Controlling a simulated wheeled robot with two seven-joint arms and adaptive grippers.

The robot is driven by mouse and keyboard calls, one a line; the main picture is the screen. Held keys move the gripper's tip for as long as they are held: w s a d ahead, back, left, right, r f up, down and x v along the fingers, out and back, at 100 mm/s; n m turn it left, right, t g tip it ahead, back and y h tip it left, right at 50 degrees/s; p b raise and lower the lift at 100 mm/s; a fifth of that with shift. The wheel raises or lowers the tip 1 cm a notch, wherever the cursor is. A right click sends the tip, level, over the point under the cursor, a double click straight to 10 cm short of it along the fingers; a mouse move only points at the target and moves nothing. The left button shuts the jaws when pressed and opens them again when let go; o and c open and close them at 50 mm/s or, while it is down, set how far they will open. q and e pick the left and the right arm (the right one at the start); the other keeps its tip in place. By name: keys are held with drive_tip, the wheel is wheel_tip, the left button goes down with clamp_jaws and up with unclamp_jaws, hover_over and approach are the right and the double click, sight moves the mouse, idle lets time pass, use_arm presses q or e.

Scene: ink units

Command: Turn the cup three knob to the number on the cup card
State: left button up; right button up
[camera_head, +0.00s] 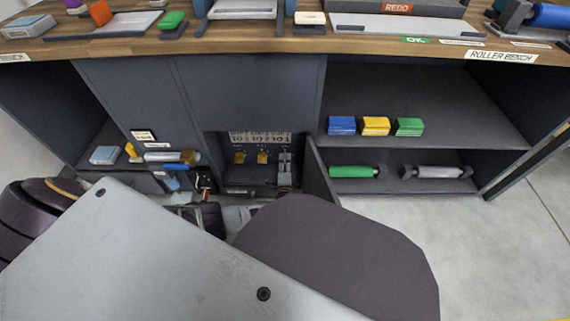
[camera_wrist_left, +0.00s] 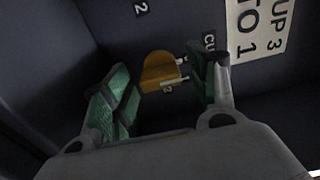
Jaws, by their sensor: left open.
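In the left wrist view a yellow knob (camera_wrist_left: 158,72) sits on a dark panel, between the two green-padded fingers of my left gripper (camera_wrist_left: 164,84). The fingers are apart, and contact with the knob cannot be told. Small light marks show beside the knob. The white cup card (camera_wrist_left: 258,28) is partly cut off and reads "UP 3 TO 1". In the head view my left gripper (camera_head: 285,165) is at the right of the open recess, hiding the knob there. Two other yellow knobs (camera_head: 239,157) (camera_head: 262,157) stand to its left. My right gripper is not seen.
The recess is bounded on the right by an open door (camera_head: 320,172). Blue (camera_head: 341,125), yellow (camera_head: 376,125) and green (camera_head: 409,126) blocks stand on the right shelf, above a green roller (camera_head: 352,172) and a grey roller (camera_head: 436,172).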

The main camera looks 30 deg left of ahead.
use_arm(q)
drive_tip(key=c, duration=1)
drive_tip(key=shift+m, duration=0.5)
drive_tip(key=m, duration=0.3)
drive_tip(key=shift+m, duration=2.4)
drive_tip(key=shift+s, duration=0.1)
drive_tip(key=o, duration=1)
